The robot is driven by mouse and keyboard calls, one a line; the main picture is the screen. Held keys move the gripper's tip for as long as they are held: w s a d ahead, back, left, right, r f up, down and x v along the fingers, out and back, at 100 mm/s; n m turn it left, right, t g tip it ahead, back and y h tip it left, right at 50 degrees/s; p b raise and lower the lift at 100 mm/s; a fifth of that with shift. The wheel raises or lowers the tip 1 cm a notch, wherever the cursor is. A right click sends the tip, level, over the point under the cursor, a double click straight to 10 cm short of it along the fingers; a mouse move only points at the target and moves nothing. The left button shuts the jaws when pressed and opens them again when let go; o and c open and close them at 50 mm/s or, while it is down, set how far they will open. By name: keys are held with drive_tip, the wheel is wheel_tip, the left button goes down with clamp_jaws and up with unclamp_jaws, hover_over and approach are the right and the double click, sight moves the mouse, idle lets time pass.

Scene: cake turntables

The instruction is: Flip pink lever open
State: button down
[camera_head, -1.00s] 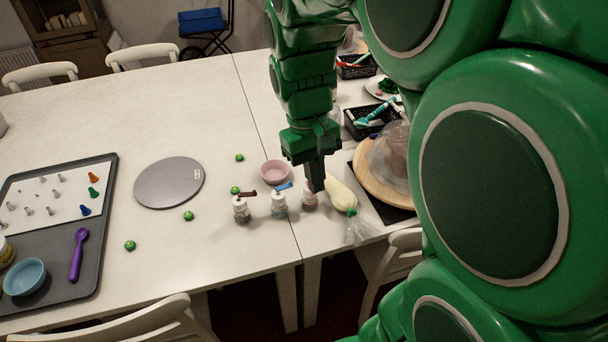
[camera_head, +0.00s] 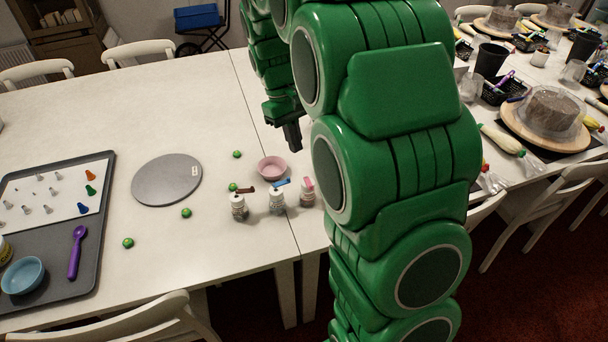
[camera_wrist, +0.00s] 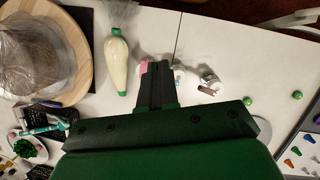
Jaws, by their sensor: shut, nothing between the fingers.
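Three small bottles stand in a row near the table's front edge. The right one (camera_head: 307,198) carries the pink lever (camera_head: 308,184), which looks tilted up from its top; its exact angle is hard to tell. The middle bottle (camera_head: 277,205) has a blue lever (camera_head: 281,183), and the left one (camera_head: 238,211) has a brown lever (camera_head: 246,190). My gripper (camera_head: 293,146) is shut and empty, above and behind the pink-levered bottle and apart from it. In the wrist view the pink lever (camera_wrist: 143,66) shows beside the fingertips (camera_wrist: 155,64), which partly hide its bottle.
A pink bowl (camera_head: 272,169) sits behind the bottles, close to my gripper. Several small green balls (camera_head: 186,213) and a grey round plate (camera_head: 167,181) lie to the left. A cream-filled piping bag (camera_wrist: 117,66) and a covered cake lie beyond the bottles in the wrist view.

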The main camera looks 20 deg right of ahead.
sight(307, 185)
drive_tip(key=w+f+n, duration=0.1)
drive_tip(key=w+f, duration=0.8)
drive_tip(key=w, duration=0.3)
drive_tip(key=shift+d+n+g+h, duration=0.3)
drive_tip(key=shift+d+g, duration=0.1)
drive_tip(key=shift+w+f, duration=0.1)
drive_tip(key=x, duration=0.3)
drive_tip(key=s+x, duration=0.1)
drive_tip(key=x, duration=0.6)
drive_tip(key=shift+s+d, duration=0.3)
drive_tip(key=shift+d, duration=0.1)
drive_tip(key=shift+s+d, duration=0.5)
drive_tip(key=shift+s, duration=0.4)
